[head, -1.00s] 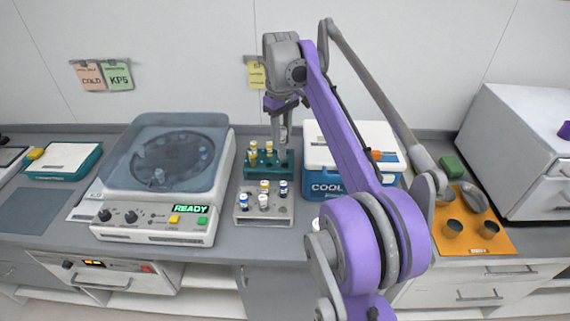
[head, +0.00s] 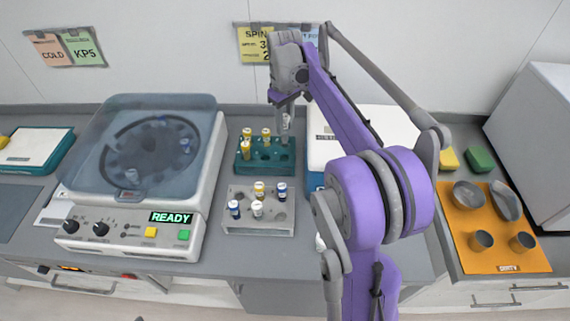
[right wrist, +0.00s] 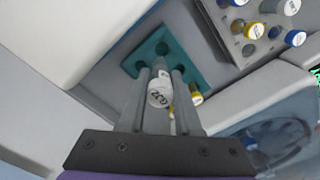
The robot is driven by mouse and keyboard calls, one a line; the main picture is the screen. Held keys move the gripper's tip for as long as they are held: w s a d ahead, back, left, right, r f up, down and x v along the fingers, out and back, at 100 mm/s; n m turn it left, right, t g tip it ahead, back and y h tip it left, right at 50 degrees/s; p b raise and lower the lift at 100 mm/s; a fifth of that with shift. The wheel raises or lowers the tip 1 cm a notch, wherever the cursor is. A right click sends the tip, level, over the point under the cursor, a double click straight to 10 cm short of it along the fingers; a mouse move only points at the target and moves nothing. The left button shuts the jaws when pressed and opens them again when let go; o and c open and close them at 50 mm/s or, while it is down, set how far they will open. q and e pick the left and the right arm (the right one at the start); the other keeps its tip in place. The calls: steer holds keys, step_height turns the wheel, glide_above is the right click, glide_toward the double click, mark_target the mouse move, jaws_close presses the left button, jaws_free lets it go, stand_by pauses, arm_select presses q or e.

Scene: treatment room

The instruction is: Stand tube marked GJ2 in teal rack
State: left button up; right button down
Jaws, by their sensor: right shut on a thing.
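My right gripper (head: 286,130) is shut on a white-capped tube (head: 287,121) at the back right of the teal rack (head: 279,171). In the right wrist view the tube's cap (right wrist: 159,96) sits between the fingers and bears a mark that looks like GJ2. The tube looks roughly upright; its lower end is hidden, so I cannot tell whether it is in a hole. The teal rack (right wrist: 205,72) has open holes, and several yellow-capped tubes (head: 246,147) stand at its left. My left gripper is not in view.
A grey rack (head: 275,222) with white-, yellow- and blue-capped tubes stands in front of the teal rack. A centrifuge (head: 125,225) reading READY is to the left. A white-lidded cooler (head: 318,150) is close on the right. An orange mat (head: 510,258) with cups lies farther right.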

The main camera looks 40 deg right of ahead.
mark_target(284, 142)
step_height(284, 142, down, 7)
steer(key=shift+w+a, duration=0.1)
steer(key=shift+w, duration=0.05)
steer(key=shift+f, duration=0.3)
steer(key=shift+a+f, duration=0.1)
steer(key=shift+f, duration=1.5)
steer(key=shift+s, duration=0.2)
steer(key=shift+f, duration=0.2)
steer(key=c, duration=0.6)
jaws_free()
steer(key=shift+r, duration=0.1)
